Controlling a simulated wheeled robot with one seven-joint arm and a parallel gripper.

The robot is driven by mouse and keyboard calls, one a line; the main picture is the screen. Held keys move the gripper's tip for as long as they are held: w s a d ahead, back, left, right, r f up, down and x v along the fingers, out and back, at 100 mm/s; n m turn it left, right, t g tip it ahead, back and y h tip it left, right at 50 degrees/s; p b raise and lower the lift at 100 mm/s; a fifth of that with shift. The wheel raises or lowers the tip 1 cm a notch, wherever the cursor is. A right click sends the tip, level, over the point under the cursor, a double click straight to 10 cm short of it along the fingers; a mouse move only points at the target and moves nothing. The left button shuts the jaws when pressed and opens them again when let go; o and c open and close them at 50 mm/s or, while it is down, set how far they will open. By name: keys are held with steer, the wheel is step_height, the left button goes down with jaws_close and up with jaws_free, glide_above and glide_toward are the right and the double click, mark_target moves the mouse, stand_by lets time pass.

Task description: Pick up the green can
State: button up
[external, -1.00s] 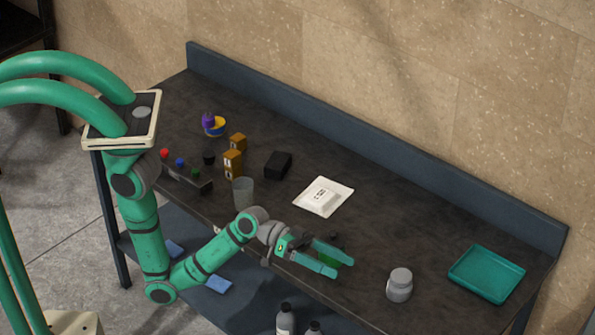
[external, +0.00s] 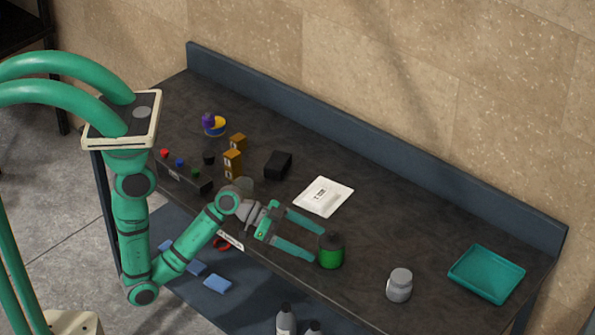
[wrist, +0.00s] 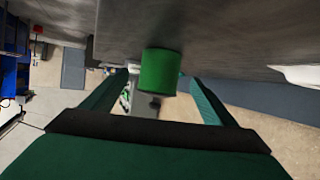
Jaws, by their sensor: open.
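The green can (external: 331,257), with a dark top, stands upright on the dark bench near its front edge. My gripper (external: 315,240) is open and empty, just left of the can with its fingers pointing toward it. In the external view the fingertips are close to the can; I cannot tell whether they touch it. In the wrist view the can (wrist: 160,72) shows between and beyond the two fingers of my gripper (wrist: 160,82).
A grey jar (external: 399,286) and a teal tray (external: 486,276) stand to the right. A white packet (external: 323,197) and a black box (external: 278,164) lie behind. Small yellow boxes (external: 232,164) and a button panel (external: 184,177) are at left. The bench between can and jar is clear.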

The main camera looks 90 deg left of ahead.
mark_target(343, 258)
steer(key=shift+w+f, duration=0.15)
steer(key=shift+f, duration=0.05)
steer(key=shift+x, duration=3.55)
steer(key=c, duration=0.7)
steer(key=shift+d, duration=0.1)
steer(key=c, duration=1)
